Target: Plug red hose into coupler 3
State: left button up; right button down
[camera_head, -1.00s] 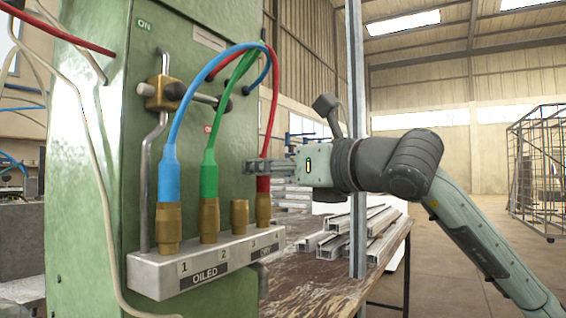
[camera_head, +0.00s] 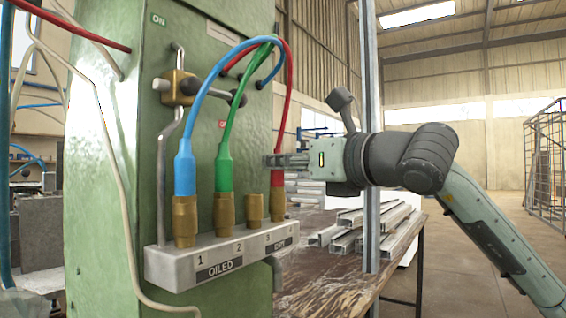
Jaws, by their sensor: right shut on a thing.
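The red hose (camera_head: 288,100) arches down to a red sleeve (camera_head: 278,182) at the fourth, rightmost brass coupler (camera_head: 278,206); its lower end looks seated there. Coupler 3 (camera_head: 253,207) is a short brass fitting with nothing in it. My right gripper (camera_head: 272,160) comes in from the right and is shut on the red hose at its sleeve, just above the fourth coupler. Its fingers hide part of the sleeve. My left gripper is not in view.
A blue hose (camera_head: 185,172) sits in coupler 1 and a green hose (camera_head: 224,167) in coupler 2, both beside coupler 3. All couplers stand on a pale block (camera_head: 172,268) on the green machine (camera_head: 110,150). Metal profiles (camera_head: 395,228) lie on the bench behind.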

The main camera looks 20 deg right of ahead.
jog(key=shift+r, duration=0.65)
dwell(0.5)
jog(key=shift+p, duration=0.3)
jog(key=shift+r+p, duration=0.85)
jog(key=shift+r, duration=0.5)
jog(key=s+d+b, duration=0.3)
jog(key=s+d, duration=0.1)
jog(key=s, duration=0.2)
jog(key=shift+d+b, duration=0.35)
jog(key=shift+d, duration=0.05)
dwell(0.9)
jog(key=shift+s, duration=0.15)
jog(key=s+a+p, duration=0.1)
jog(key=s+a, duration=0.2)
jog(key=a, duration=0.1)
jog(key=shift+s+a+p, duration=0.35)
jog(key=shift+a, duration=0.05)
dwell(0.4)
jog(key=shift+r, duration=0.1)
